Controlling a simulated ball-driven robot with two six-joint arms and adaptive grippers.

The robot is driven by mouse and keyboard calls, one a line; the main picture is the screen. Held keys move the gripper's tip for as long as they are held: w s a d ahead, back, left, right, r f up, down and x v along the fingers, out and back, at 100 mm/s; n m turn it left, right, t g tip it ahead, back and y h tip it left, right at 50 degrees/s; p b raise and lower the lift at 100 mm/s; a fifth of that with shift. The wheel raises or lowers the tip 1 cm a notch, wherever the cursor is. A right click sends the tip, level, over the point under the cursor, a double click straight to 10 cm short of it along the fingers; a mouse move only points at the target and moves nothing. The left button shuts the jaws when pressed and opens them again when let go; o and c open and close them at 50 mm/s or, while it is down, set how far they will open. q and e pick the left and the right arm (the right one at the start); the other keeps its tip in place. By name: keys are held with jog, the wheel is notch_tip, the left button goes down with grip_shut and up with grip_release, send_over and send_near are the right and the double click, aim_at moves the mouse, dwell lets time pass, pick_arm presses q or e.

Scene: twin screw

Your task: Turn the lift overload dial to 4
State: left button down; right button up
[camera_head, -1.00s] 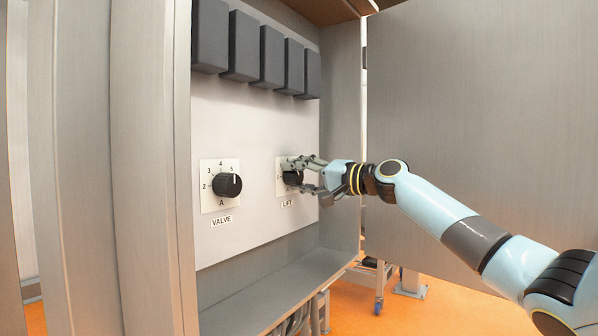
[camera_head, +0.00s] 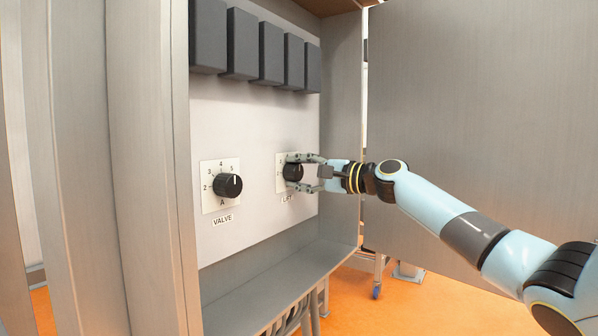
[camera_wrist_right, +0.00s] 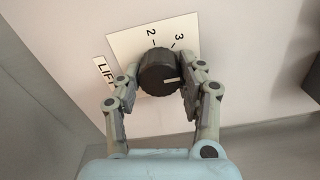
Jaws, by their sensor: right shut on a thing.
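The lift dial is a black round knob (camera_head: 292,172) on a white number plate (camera_head: 280,185), above a LIFT label (camera_head: 288,199). My right gripper (camera_head: 297,172) is shut on this knob, with one finger above it and one below. In the right wrist view, the fingers (camera_wrist_right: 162,72) flank the knob (camera_wrist_right: 158,75). The numbers 2 and 3 show on the plate (camera_wrist_right: 130,45). The knob's white mark points right, toward the right-hand finger, which hides the number there. My left gripper is out of view.
A second black dial (camera_head: 228,186), labelled VALVE, is to the left on the same panel. Several dark grey boxes (camera_head: 242,45) hang above. Cabinet walls (camera_head: 145,170) stand left and right, and a ledge (camera_head: 280,280) runs below the panel.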

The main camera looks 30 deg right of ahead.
dwell(0.3)
jog(key=o, duration=1.2)
jog(key=shift+d, duration=0.1)
jog(key=v, duration=1.2)
